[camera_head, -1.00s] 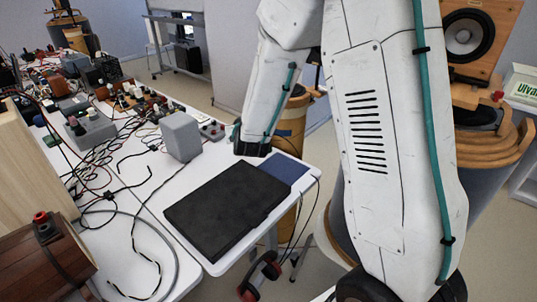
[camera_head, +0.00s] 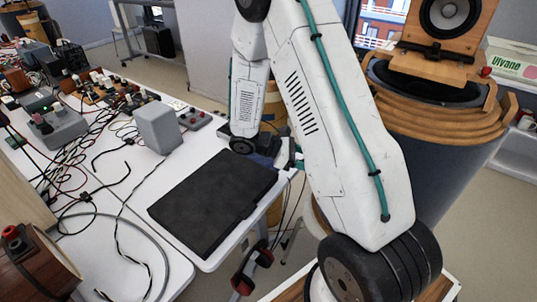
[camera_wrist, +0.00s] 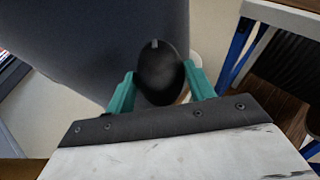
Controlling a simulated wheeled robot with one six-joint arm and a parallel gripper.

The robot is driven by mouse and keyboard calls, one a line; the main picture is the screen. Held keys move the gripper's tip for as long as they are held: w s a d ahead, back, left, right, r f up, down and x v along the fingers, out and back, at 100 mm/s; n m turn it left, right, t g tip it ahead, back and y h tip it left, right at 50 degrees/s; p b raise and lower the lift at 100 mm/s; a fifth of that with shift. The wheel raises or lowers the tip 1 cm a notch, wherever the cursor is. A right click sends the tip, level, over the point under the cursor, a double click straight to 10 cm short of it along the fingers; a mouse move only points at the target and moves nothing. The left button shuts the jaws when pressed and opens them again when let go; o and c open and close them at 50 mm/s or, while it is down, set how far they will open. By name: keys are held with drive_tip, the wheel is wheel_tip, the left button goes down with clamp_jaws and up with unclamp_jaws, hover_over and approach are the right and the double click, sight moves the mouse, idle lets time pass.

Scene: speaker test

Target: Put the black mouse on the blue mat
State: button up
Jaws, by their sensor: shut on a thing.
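The black mouse (camera_wrist: 158,68) is held between the two teal fingers of my gripper (camera_wrist: 160,84) in the wrist view. It is a dark, rounded shape with a small grey wheel at its far end. The blue mat (camera_head: 263,161) lies at the far right corner of the white table, beyond a flat black slab, and my arm partly covers it. In the head view, a teal part of my gripper (camera_head: 296,154) shows by the table's right edge, beside the mat. The mouse is hidden there behind my arm.
A large grey drum with a wooden rim (camera_head: 440,103) stands right of my arm. A dark grey surface (camera_wrist: 100,35) fills the wrist view's upper left.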

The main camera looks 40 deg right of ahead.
sight(264, 158)
drive_tip(key=s+a+f+m+g+y, duration=0.1)
drive_tip(key=s+a+f+m+y, duration=0.15)
drive_tip(key=a+m+y, duration=0.6)
drive_tip(key=s+a+f+m+g+y, duration=0.1)
drive_tip(key=s+a+m+y, duration=0.2)
drive_tip(key=a+m+y, duration=0.55)
drive_tip(key=w+r+m+t+y, duration=0.1)
drive_tip(key=w+m+t+y, duration=0.1)
drive_tip(key=w+m+t, duration=0.2)
drive_tip(key=w+m+t+y, duration=0.2)
drive_tip(key=w+m+t, duration=0.3)
drive_tip(key=w+r+m+t+y, duration=0.1)
drive_tip(key=w+m+t+y, duration=0.1)
drive_tip(key=w+m+t, duration=0.2)
drive_tip(key=shift+w+d+r+m+t, duration=0.15)
drive_tip(key=shift+d+r+m+t, duration=0.25)
drive_tip(key=shift+m+t, duration=0.3)
drive_tip(key=w+d+m+t, duration=0.1)
drive_tip(key=w+d+m+t+h, duration=0.1)
drive_tip(key=w+d+m+t, duration=0.1)
drive_tip(key=w+d+r+m+t+h, duration=0.1)
drive_tip(key=w+d+m+t, duration=0.1)
drive_tip(key=shift+w, duration=0.1)
drive_tip(key=w+d+m+t+h, duration=0.4)
drive_tip(key=w+d+m+h, duration=0.2)
drive_tip(key=d, duration=0.2)
wheel_tip(264, 158, down, 9)
drive_tip(key=shift+s+a, duration=0.1)
drive_tip(key=shift+a, duration=0.05)
